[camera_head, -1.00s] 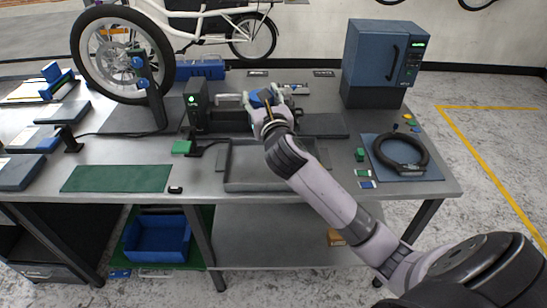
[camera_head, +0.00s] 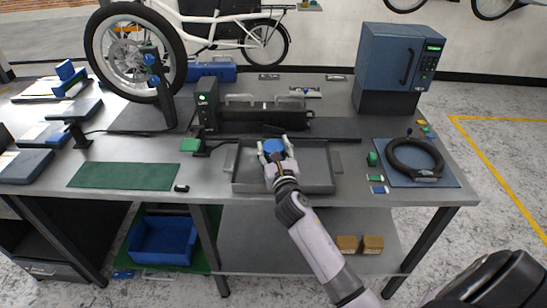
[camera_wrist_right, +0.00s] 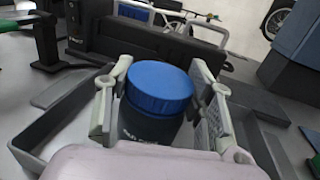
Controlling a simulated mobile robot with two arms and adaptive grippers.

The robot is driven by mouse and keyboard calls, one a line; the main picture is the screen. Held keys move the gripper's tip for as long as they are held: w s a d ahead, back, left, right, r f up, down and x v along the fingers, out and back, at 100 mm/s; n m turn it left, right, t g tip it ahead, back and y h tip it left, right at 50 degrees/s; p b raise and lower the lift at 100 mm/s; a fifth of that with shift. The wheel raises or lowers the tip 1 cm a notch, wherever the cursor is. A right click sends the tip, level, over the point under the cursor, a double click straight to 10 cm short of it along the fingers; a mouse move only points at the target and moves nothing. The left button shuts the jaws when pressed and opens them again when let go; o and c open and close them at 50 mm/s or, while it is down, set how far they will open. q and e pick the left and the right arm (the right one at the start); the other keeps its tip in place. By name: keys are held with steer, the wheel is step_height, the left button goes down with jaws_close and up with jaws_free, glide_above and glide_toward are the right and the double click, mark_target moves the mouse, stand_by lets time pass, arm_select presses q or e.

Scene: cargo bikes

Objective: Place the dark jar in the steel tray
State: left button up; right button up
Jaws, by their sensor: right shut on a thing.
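The dark jar with a blue lid shows in the right wrist view (camera_wrist_right: 150,118), upright between the fingers of my right gripper. In the head view my right gripper (camera_head: 276,150) is shut on the jar (camera_head: 273,146), whose blue lid shows. The steel tray (camera_head: 318,187) is a shallow grey tray with side handles on the bench. The gripper and jar are over the left-middle part of the tray; whether the jar's base touches the tray floor is hidden. The tray's rim also shows in the right wrist view (camera_wrist_right: 25,158). My left gripper is not in view.
A black machine (camera_head: 265,116) stands behind the tray. A green mat (camera_head: 125,176) lies to the left. The right part of the tray is bare.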

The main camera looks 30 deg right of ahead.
steer(key=shift+f, duration=1.25)
steer(key=shift+f+b, duration=0.1)
steer(key=shift+b, duration=0.2)
steer(key=o, duration=1.3)
steer(key=shift+s+a, duration=0.15)
steer(key=shift+s, duration=0.15)
steer(key=v, duration=1.1)
steer(key=shift+s+b, duration=0.15)
steer(key=shift+b, duration=0.25)
